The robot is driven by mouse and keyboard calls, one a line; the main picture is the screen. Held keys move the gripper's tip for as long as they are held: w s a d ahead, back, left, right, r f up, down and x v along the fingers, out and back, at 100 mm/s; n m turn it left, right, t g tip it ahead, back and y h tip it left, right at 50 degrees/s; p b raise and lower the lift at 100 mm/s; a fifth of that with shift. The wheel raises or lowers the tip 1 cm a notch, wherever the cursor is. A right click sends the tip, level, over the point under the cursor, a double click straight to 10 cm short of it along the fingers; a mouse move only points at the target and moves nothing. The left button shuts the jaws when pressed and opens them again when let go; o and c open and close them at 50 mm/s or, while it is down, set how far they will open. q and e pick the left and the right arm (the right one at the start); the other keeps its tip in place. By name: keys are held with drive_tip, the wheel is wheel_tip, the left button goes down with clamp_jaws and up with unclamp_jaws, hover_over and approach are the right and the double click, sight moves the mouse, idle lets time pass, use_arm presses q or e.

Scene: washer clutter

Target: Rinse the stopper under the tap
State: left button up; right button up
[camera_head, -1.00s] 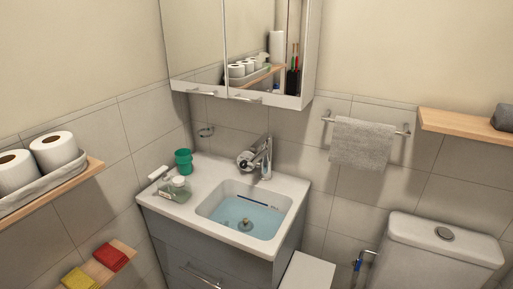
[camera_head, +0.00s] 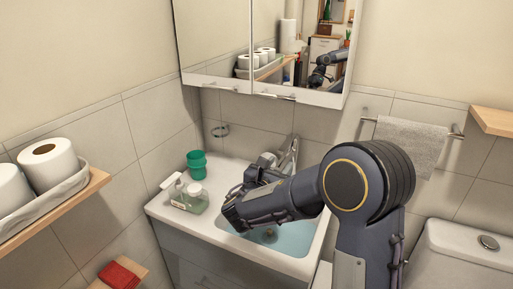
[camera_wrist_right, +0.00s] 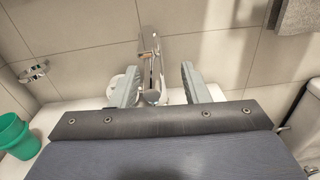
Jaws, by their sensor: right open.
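The basin (camera_head: 312,262) holds blue water. A small brownish round thing (camera_head: 268,236) shows in the water; it may be the stopper, but my right arm partly covers the view. The chrome tap (camera_head: 290,152) stands at the back of the basin, partly behind my arm. My right gripper (camera_head: 232,214) is over the basin's left part in the head view. In the right wrist view its two fingers (camera_wrist_right: 158,82) are apart with nothing held, and the tap (camera_wrist_right: 152,55) shows beyond and between them. My left gripper is not in view.
A mirror cabinet (camera_head: 215,45) hangs above. A shelf with paper rolls (camera_head: 48,162) is at left, a towel (camera_head: 412,145) and toilet cistern (camera_head: 460,262) at right.

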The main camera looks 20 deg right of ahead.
sight(283, 148)
drive_tip(key=shift+w+a+r+n+t, duration=0.1)
drive_tip(key=shift+w+a+n+t, duration=0.1)
drive_tip(key=shift+w, duration=0.25)
drive_tip(key=shift+w+a+r+n+t, duration=0.1)
drive_tip(key=shift+w+n+t, duration=0.1)
drive_tip(key=shift+w, duration=0.25)
drive_tip(key=p+x, duration=0.1)
drive_tip(key=x, duration=0.6)
drive_tip(key=shift+d, duration=0.1)
drive_tip(key=shift+s, duration=0.1)
drive_tip(key=shift+c, duration=0.4)
clamp_jaws()
